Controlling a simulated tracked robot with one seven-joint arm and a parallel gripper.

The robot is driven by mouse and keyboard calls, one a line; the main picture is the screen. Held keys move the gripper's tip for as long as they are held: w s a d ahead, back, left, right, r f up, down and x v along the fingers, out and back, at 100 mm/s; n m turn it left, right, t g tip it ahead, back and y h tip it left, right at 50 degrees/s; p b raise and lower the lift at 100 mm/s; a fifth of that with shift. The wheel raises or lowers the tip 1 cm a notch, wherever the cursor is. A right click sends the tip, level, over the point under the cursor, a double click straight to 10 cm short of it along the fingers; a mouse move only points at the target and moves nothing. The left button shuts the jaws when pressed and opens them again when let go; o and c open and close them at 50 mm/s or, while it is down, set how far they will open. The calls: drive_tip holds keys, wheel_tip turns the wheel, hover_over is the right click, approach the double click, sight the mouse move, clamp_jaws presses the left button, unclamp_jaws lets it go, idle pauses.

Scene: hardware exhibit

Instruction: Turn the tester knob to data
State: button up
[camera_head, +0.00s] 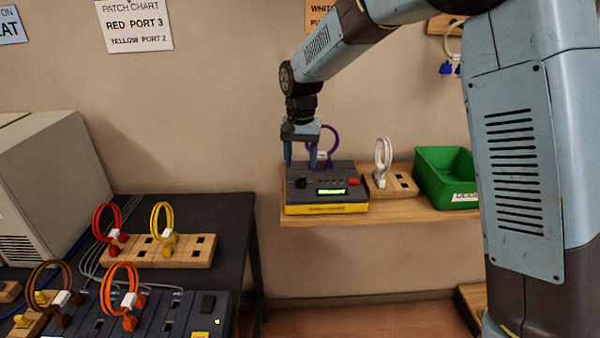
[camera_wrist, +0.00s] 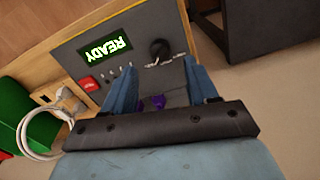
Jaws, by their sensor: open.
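The cable tester (camera_head: 325,173) is a grey box with a yellow front strip on a wooden shelf. Its black knob (camera_head: 301,183) is at the top left of its face; in the wrist view the knob (camera_wrist: 159,48) lies just beyond my fingertips, roughly between them. Its pointer direction and labels are too small to read. The lit green display (camera_wrist: 105,46) reads READY. A red button (camera_head: 353,181) sits at the right. My gripper (camera_head: 300,162) points down over the tester's rear left, open, behind the knob. A purple cable (camera_head: 335,139) shows behind it, with purple between the fingers in the wrist view.
A wooden block with a white cable loop (camera_head: 383,160) and a green bin (camera_head: 440,166) stand right of the tester. A dark table (camera_head: 232,215) at the left carries a wooden port block (camera_head: 200,250) and several looped cables. The shelf's left edge is close to the tester.

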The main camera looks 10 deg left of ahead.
sight(301, 178)
wheel_tip(301, 178, up, 8)
drive_tip(key=shift+f, duration=0.15)
drive_tip(key=shift+s, duration=0.1)
drive_tip(key=s+d+r+t, duration=0.1)
drive_tip(key=s+d+r, duration=0.2)
drive_tip(key=d, duration=0.5)
drive_tip(key=s+d+r+t+y, duration=0.1)
drive_tip(key=s+d+r, duration=0.2)
drive_tip(key=d, duration=0.5)
drive_tip(key=s+d+r+t, duration=0.1)
drive_tip(key=s+d+r, duration=0.2)
drive_tip(key=d, duration=0.4)
drive_tip(key=s+d+f+t+h, duration=0.1)
drive_tip(key=s+d+f+t, duration=0.1)
drive_tip(key=s+d, duration=1.2)
drive_tip(key=shift+s+d+f+m+t, duration=0.3)
drive_tip(key=shift+s+f, duration=0.45)
drive_tip(key=shift+s, duration=0.5)
